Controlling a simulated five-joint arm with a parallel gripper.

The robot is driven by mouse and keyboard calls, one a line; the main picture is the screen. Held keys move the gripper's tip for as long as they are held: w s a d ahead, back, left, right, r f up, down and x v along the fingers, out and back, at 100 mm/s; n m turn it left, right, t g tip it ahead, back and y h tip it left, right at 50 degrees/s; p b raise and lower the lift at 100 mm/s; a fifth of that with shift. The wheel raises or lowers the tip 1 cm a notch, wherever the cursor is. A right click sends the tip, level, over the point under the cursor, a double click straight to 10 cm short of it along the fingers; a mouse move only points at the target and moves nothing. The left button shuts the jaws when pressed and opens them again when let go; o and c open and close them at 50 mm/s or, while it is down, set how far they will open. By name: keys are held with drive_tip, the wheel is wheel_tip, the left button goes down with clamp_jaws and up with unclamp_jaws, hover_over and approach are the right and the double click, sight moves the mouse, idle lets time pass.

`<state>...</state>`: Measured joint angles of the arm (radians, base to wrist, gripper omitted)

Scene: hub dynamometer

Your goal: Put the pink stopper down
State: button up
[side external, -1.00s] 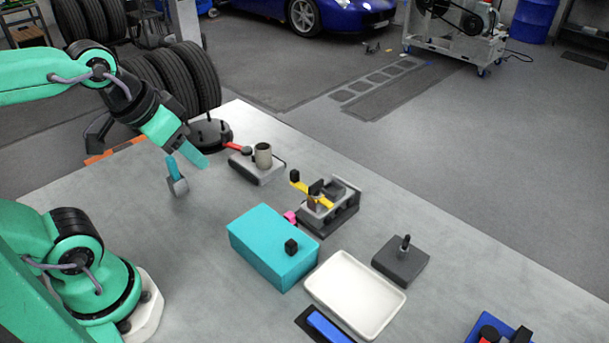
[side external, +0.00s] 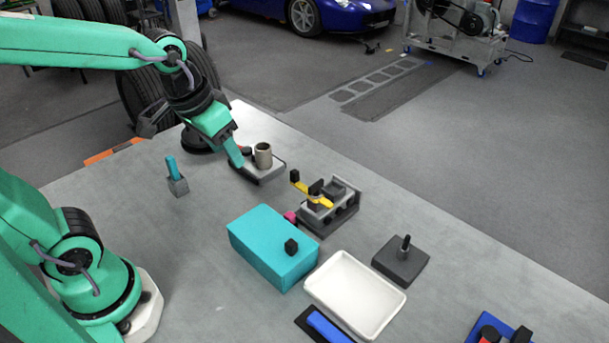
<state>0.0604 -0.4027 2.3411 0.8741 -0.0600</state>
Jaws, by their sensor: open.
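A small pink piece (side external: 290,216), which looks like the stopper, shows at the left side of a grey clamp fixture (side external: 343,219), just behind the turquoise box (side external: 262,238). Most of it is hidden by the box and fixture, so I cannot tell exactly how it rests. My gripper (side external: 238,160) is open, up and to the left of the pink piece and well apart from it. I see nothing held between the fingers.
A small grey block with a teal handle (side external: 177,183) stands left of my gripper. A white tray (side external: 350,300), a dark block with a peg (side external: 400,262) and a blue bar (side external: 328,327) lie towards the front. The table's left-middle is clear.

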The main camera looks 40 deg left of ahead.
drive_tip(key=w+d+f+g, duration=0.2)
drive_tip(key=w+f, duration=0.3)
drive_tip(key=w, duration=0.1)
drive_tip(key=g, duration=0.2)
hover_over(290, 214)
drive_tip(key=f, duration=0.7)
drive_tip(key=shift+s+f, duration=0.1)
drive_tip(key=shift+s, duration=0.15)
drive_tip(key=shift+w+d+f, duration=0.1)
drive_tip(key=shift+w+f, duration=0.1)
drive_tip(key=shift+f, duration=1.7)
drive_tip(key=shift+f, duration=0.15)
drive_tip(key=shift+f, duration=2.45)
drive_tip(key=shift+c, duration=0.2)
